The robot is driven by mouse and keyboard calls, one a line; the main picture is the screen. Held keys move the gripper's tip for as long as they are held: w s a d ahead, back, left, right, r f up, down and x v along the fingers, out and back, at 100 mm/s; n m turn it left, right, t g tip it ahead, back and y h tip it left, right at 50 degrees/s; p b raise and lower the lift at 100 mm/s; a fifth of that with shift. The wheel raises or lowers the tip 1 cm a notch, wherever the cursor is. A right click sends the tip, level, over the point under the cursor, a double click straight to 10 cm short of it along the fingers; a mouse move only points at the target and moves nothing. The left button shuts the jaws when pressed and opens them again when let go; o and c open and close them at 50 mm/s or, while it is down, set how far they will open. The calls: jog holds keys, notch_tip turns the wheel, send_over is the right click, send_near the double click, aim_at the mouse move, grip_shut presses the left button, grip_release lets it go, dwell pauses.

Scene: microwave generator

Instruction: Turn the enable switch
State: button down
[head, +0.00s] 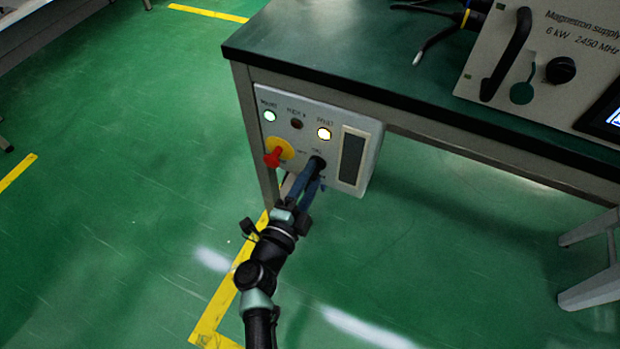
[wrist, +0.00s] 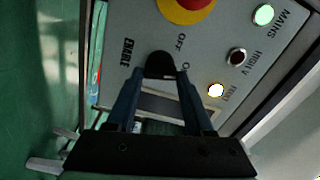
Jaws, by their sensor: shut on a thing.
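The enable switch (wrist: 160,66) is a black knob on a light grey control box (head: 372,127) under the table's front edge. In the wrist view the word ENABLE stands to its left and OFF just above it. My gripper (wrist: 158,80) is shut on the knob, with a blue finger on each side. In the head view my gripper (head: 313,172) reaches the box from below, and its fingers partly cover the knob. Part of the lettering around the knob is hidden.
A red emergency knob on a yellow disc (head: 287,149) sits left of the switch. A green-lit MAINS lamp (head: 270,115), a dark lamp (head: 296,123) and a bright FAULT lamp (head: 324,133) line the top.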

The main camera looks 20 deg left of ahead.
dwell(0.4)
jog(key=shift+c, duration=1.4)
grip_release()
jog(key=s+p, duration=0.3)
jog(key=s, duration=1)
jog(key=shift+a, duration=0.25)
